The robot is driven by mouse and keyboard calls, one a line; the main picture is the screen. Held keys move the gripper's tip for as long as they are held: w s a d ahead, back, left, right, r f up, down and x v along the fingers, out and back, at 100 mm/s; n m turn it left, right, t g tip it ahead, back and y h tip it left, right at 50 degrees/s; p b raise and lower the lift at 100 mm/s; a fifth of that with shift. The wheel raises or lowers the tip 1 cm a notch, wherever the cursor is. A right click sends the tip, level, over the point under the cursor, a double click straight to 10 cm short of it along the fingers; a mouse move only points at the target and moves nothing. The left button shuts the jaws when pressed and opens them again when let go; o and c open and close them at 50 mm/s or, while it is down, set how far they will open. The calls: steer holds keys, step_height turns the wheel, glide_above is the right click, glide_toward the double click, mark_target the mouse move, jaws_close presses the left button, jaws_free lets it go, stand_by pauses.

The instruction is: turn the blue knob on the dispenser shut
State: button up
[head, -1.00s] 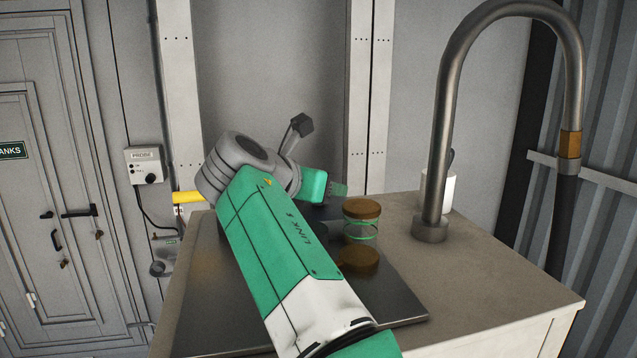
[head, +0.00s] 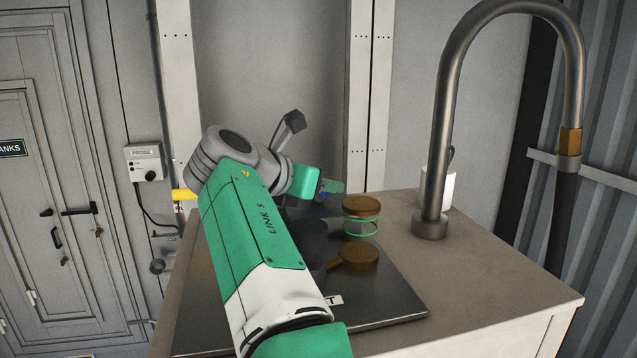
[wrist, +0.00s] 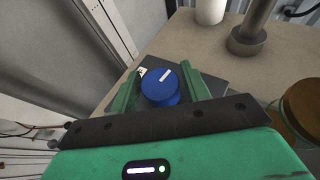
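The blue knob (wrist: 160,88) is round with a white pointer line on top, and a small white label lies beside it in the wrist view. My gripper (wrist: 158,77) is open, with one green finger to the left of the knob and one to the right. A gap shows between the knob and the right finger; contact on the left is hard to tell. In the head view my gripper (head: 330,186) is small and partly behind my own arm, at the back of the dark plate (head: 385,305). The knob is mostly hidden there.
A glass jar with a brown lid (head: 361,206) and a brown round piece (head: 358,255) stand right of my arm. A tall bent metal pipe (head: 435,150) and a white cylinder (head: 449,188) rise behind them. The counter's right side (head: 490,275) is clear.

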steer(key=shift+o, duration=0.9)
steer(key=b+v, duration=0.3)
steer(key=v, duration=0.4)
steer(key=shift+s+a+r+b, duration=0.2)
steer(key=shift+s+a+b, duration=0.1)
steer(key=shift+b, duration=0.1)
